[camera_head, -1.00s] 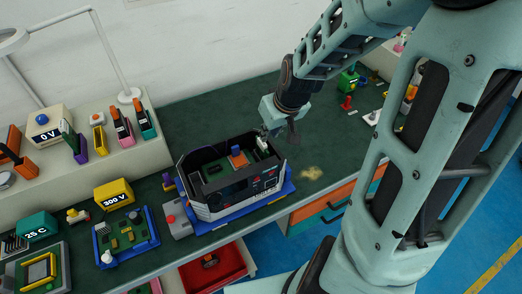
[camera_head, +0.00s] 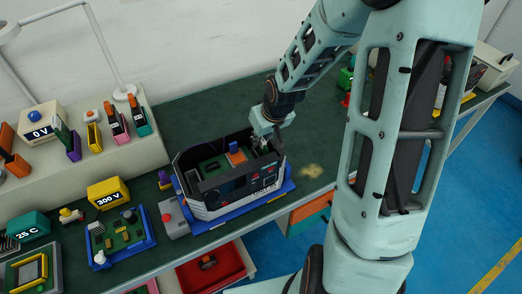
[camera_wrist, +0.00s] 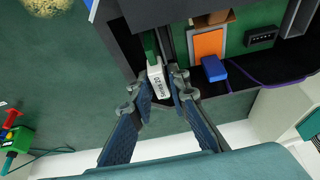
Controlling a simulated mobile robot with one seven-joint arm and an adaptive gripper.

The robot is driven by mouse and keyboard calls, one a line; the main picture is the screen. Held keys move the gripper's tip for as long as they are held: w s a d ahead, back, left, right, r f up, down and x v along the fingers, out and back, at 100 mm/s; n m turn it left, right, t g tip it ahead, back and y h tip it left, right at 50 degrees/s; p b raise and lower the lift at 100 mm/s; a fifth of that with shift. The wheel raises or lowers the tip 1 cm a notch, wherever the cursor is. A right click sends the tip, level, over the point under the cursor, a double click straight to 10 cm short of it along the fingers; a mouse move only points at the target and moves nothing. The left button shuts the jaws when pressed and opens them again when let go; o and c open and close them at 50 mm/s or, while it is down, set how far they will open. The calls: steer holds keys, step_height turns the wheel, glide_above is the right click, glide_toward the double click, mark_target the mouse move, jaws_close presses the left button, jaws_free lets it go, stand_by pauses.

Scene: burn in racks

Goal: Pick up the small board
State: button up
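The small board (camera_wrist: 157,77), a thin green card with a white labelled end, stands in a slot near the edge of the dark open case (camera_head: 190,190). In the wrist view its white end lies between the two fingers of my gripper (camera_wrist: 160,84). The fingers are apart, one on each side of it, and I see no clear grip. In the head view my gripper (camera_head: 266,141) is low over the right end of the case and hides the small board there.
Inside the case are an orange block (camera_wrist: 208,44) and a blue block (camera_wrist: 214,69). The case sits on a blue tray (camera_head: 212,226). A yellow 300 V box (camera_head: 109,193) and a blue-framed board (camera_head: 121,239) stand to the left. Green bench is clear behind the case.

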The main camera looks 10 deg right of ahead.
steer(key=shift+c, duration=0.3)
jaws_close()
